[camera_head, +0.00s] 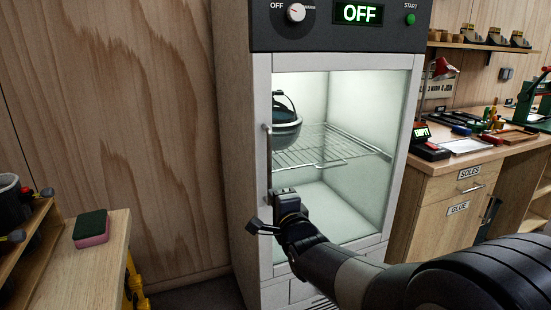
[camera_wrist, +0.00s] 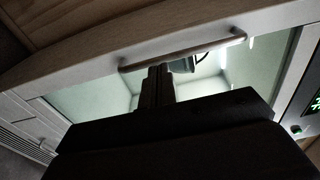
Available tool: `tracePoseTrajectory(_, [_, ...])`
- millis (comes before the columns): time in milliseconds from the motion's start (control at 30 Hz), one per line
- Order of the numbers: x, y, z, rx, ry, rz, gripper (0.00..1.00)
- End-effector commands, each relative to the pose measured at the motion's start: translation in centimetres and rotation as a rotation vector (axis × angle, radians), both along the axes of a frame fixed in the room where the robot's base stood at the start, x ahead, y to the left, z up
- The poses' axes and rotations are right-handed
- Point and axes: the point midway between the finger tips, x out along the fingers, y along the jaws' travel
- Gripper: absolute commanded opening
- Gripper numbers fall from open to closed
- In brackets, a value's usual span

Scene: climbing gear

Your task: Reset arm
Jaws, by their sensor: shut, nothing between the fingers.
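My gripper (camera_head: 283,196) is in front of the lower left part of the cabinet's glass door (camera_head: 335,200), close to the vertical door handle (camera_head: 268,165). Its fingers are shut and hold nothing. In the wrist view the shut fingers (camera_wrist: 157,72) reach up to the handle bar (camera_wrist: 185,50); I cannot tell whether they touch it. The cabinet door looks closed. My arm extends from the lower right and covers the lower right of the cabinet.
Inside the lit cabinet a dark pot with a handle (camera_head: 285,122) sits on a wire rack (camera_head: 325,147). The display (camera_head: 359,13) reads OFF. A workbench (camera_head: 470,165) with tools stands at right. A table with a green-and-pink sponge (camera_head: 91,229) is at lower left.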

Motion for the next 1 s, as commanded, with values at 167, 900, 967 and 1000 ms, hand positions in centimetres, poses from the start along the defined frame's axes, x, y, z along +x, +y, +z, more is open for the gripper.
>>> tracePoseTrajectory(167, [0.2, 0.1, 0.0, 0.0, 0.0, 0.0, 0.0])
tracePoseTrajectory(900, [8.7, 2.9, -0.1, 0.003, -0.008, 0.0, 0.0])
tracePoseTrajectory(967, [8.9, 3.0, 0.0, 0.003, -0.008, 0.0, 0.0])
tracePoseTrajectory(1000, [9.0, 3.0, 0.0, 0.003, -0.008, 0.0, 0.0])
